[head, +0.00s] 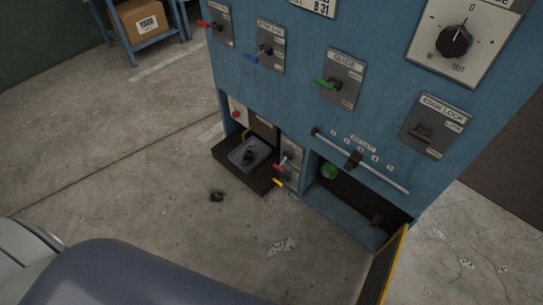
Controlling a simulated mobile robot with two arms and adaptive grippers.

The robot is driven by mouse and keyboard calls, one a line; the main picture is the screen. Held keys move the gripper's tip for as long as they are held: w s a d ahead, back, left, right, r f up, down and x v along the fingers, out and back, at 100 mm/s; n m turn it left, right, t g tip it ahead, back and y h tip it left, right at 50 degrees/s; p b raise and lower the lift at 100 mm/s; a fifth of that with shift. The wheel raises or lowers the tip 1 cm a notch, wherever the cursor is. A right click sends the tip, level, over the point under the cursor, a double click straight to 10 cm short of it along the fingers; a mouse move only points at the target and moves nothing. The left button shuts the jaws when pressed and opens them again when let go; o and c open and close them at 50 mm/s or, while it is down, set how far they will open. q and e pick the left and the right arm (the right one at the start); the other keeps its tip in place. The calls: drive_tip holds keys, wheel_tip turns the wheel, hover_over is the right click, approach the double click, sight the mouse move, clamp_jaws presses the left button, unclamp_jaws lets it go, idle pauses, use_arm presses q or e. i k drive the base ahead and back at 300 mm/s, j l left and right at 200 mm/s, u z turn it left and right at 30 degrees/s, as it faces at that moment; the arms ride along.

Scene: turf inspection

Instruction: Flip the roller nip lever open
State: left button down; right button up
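A blue machine cabinet (300,75) fills the upper right of the head view. Several levers on grey plates sit on its face: a red-tipped lever (211,25) at top left, a blue-tipped lever (257,56) beside it, and a green-tipped lever (328,84) labelled GUIDE. A dark lever (423,133) sits on the EDGE LOCK plate. Small red- and yellow-tipped levers (281,170) are low on the front. The labels over the red and blue levers are too small to read surely, so I cannot tell which lever is the roller nip lever. Neither gripper is in view.
A yellow-edged door (384,268) hangs open at the lower right. A dark tray (228,150) juts out low on the cabinet. A slider rail (385,177) crosses below. A cardboard box (141,19) stands on a blue rack. The concrete floor (120,160) at left is mostly clear.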

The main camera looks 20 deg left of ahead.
sight(279, 182)
drive_tip(key=i+j, duration=0.35)
drive_tip(key=j, duration=0.25)
drive_tip(key=i+j+z, duration=0.1)
drive_tip(key=i+j, duration=0.1)
drive_tip(key=j, duration=0.1)
